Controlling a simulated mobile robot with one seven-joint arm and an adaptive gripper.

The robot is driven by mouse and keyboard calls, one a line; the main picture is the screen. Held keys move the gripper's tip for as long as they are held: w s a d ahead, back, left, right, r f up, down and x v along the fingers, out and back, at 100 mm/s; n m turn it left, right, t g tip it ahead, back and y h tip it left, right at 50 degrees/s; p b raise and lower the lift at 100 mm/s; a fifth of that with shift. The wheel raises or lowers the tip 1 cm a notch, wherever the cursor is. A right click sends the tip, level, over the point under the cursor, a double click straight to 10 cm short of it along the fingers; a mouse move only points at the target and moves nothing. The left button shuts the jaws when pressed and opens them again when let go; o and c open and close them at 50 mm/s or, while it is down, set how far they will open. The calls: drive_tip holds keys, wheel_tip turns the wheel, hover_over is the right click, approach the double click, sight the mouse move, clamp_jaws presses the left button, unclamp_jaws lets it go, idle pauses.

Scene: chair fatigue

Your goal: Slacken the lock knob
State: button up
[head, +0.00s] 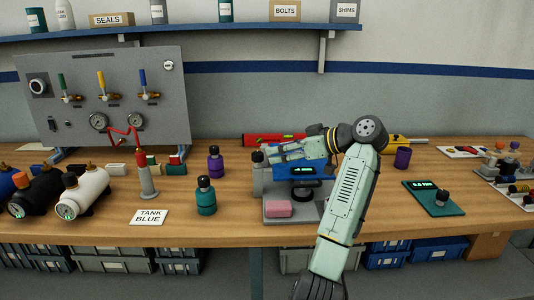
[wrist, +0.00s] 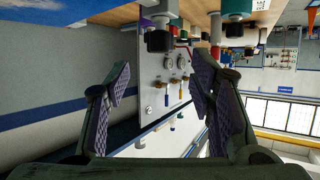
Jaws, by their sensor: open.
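A grey test stand (head: 277,209) with a blue head and green-lit display (head: 302,170) stands on the bench. A black knob (head: 257,156) tops its grey post at the left; a dark round part (head: 303,194) sits below the display. I cannot tell for certain which is the lock knob. My gripper (head: 270,153) reaches left over the stand, close beside the black knob; contact is unclear. In the wrist view my gripper (wrist: 161,75) is open, with nothing between its fingers. My arm hides the stand's right side.
A pink block (head: 277,208) lies on the stand's base. A teal bottle (head: 206,197) and a purple bottle (head: 215,162) stand left of it. The gauge panel (head: 105,85) rises at the back left. A teal device (head: 434,198) lies at the right, with bare bench around it.

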drive_tip(key=shift+v, duration=1.75)
